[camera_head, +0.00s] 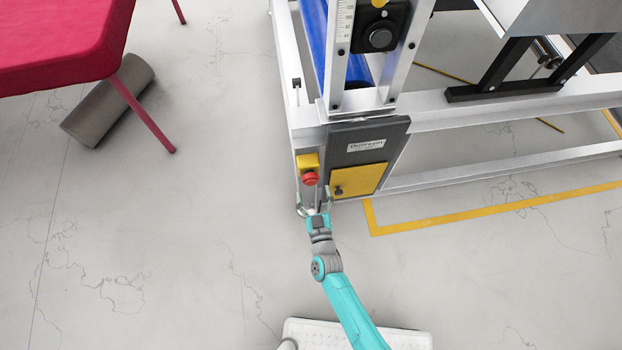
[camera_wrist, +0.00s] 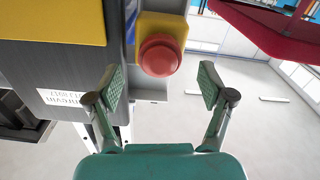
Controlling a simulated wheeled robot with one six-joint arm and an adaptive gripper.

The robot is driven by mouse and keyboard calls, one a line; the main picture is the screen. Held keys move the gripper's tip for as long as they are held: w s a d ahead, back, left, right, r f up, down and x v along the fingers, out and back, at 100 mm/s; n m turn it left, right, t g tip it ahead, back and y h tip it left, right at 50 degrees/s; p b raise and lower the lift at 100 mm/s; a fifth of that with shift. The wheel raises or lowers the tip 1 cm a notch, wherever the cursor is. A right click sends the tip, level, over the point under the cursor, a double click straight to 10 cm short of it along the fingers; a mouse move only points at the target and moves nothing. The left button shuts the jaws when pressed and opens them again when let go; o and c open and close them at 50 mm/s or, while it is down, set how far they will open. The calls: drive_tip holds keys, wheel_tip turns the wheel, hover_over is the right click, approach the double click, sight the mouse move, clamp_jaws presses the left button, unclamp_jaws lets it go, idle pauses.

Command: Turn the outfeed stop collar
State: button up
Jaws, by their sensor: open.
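A red round stop button (camera_head: 311,178) sits on a yellow housing (camera_head: 308,160) at the front left corner of the machine. In the wrist view the red button (camera_wrist: 160,56) and its yellow housing (camera_wrist: 184,28) are near the top centre. The collar around the button is not clearly told apart. My gripper (camera_head: 315,197) is open, just in front of and below the button in the head view. In the wrist view my gripper (camera_wrist: 161,80) has its two fingers spread wide, with nothing between the pads. The button shows beyond the fingertips, apart from them.
A grey panel (camera_head: 370,129) with a yellow door (camera_head: 358,180) adjoins the button on the right. A metal frame (camera_head: 450,110) extends right. A red table (camera_head: 60,45) and a grey roll (camera_head: 108,100) lie left. The floor (camera_head: 180,230) between is clear.

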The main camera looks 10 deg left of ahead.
sight(312, 185)
drive_tip(key=shift+x, duration=2.5)
drive_tip(key=shift+c, duration=0.3)
